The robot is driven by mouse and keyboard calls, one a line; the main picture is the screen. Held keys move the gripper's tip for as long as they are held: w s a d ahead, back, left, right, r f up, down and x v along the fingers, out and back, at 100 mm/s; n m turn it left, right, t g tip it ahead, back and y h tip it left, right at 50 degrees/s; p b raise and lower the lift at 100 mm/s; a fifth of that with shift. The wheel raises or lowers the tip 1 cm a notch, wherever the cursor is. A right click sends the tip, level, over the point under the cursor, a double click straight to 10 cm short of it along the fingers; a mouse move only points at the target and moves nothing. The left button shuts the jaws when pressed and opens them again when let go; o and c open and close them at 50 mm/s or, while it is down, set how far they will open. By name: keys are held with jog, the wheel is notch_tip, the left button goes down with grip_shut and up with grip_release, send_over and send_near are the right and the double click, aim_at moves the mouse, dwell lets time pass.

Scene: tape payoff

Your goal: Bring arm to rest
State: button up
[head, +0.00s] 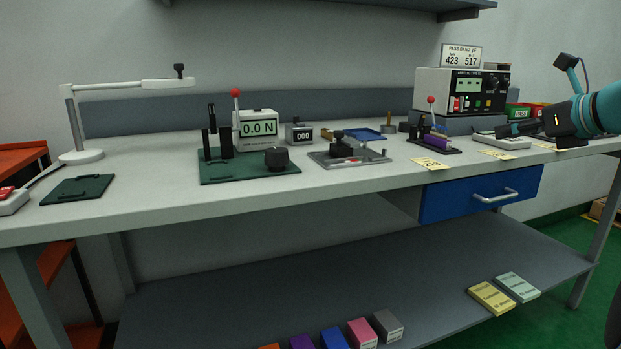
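My arm reaches in from the right edge, with teal links and a black wrist. My gripper (503,130) points left, low over the right part of the grey bench (330,184). It is seen small and side-on, so I cannot tell whether its fingers are open or shut. I see nothing clearly held in it. A white device (503,143) lies just below the fingers; whether they touch it cannot be told.
A meter box (463,91) stands behind, left of my gripper. A lever fixture with a purple part (436,141), a grey plate fixture (349,156) and a green force stand (249,168) stand farther left. Yellow labels (431,164) lie along the front. A blue drawer (480,193) is below.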

notch_tip(320, 180, down, 9)
jog(key=s+d+n+g+h, duration=0.2)
jog(key=d+n, duration=0.1)
jog(key=n, duration=0.4)
jog(key=s+a+f+n+g+h, duration=0.1)
jog(key=s+a+f+n+g, duration=0.3)
jog(key=f+n, duration=0.45)
jog(key=s+a+f+n, duration=0.4)
jog(key=s+a+n, duration=0.1)
jog(key=s+a, duration=0.2)
jog(key=s+a+f+n+h, duration=0.1)
jog(key=s+a+f+n, duration=0.3)
jog(key=s+a+n, duration=0.2)
jog(key=s+a+f+n+g, duration=0.1)
jog(key=s+a+f+n, duration=0.4)
jog(key=s+a, duration=0.3)
jog(key=shift+s+a+h+p, duration=0.25)
jog(key=shift+a+h+p, duration=0.15)
jog(key=shift+a, duration=0.1)
jog(key=shift+f, duration=0.1)
